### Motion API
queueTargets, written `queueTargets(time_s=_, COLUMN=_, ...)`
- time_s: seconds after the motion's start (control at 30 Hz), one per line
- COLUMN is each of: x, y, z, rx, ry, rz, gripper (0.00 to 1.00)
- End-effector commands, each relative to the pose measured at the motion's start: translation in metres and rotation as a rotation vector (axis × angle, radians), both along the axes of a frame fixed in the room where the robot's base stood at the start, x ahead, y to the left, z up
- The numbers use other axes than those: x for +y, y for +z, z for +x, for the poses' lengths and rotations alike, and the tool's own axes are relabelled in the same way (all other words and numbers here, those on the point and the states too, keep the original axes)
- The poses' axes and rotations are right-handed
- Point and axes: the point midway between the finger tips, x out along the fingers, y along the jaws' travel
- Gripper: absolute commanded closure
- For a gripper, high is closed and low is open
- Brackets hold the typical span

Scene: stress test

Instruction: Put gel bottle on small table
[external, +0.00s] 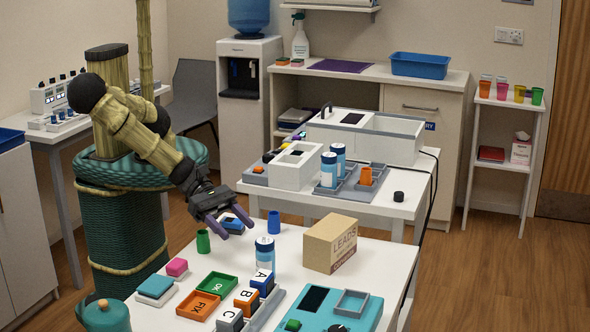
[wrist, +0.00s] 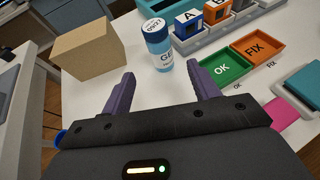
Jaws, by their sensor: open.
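The gel bottle (external: 265,254), white with a blue cap, stands upright on the near white table (external: 377,262). In the wrist view the gel bottle (wrist: 158,46) stands just beyond the gap between my fingertips, its label partly readable. My gripper (external: 230,224) is open and empty above the far left part of that table, apart from the bottle. Its two purple fingers also show in the wrist view (wrist: 161,73). A second white table (external: 402,208) stands behind; I cannot tell which one is the small table.
A cardboard box (external: 331,243) stands right of the bottle. Lettered blocks (external: 246,300), green and orange trays (external: 217,284) and a teal device (external: 329,309) crowd the front. The back table holds white boxes and two similar blue-capped bottles (external: 328,171). Its right front corner has some free room.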

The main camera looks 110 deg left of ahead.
Motion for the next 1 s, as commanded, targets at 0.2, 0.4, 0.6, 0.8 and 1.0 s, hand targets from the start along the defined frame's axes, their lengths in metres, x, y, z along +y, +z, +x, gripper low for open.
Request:
queueTargets(time_s=0.2, x=0.0015, y=0.0020, z=-0.0037, rx=-0.001, ry=0.000, rz=0.000, gripper=0.39)
queueTargets(time_s=0.4, x=0.0015, y=0.0018, z=-0.0035, rx=-0.001, ry=0.000, rz=0.000, gripper=0.39)
queueTargets(time_s=0.6, x=0.0016, y=0.0016, z=-0.0033, rx=0.000, ry=0.000, rz=0.000, gripper=0.35)
queueTargets(time_s=0.8, x=0.0016, y=0.0016, z=-0.0033, rx=0.000, ry=0.000, rz=0.000, gripper=0.35)
queueTargets(time_s=1.0, x=0.0081, y=0.0088, z=0.0001, rx=-0.017, ry=-0.015, rz=0.007, gripper=0.35)
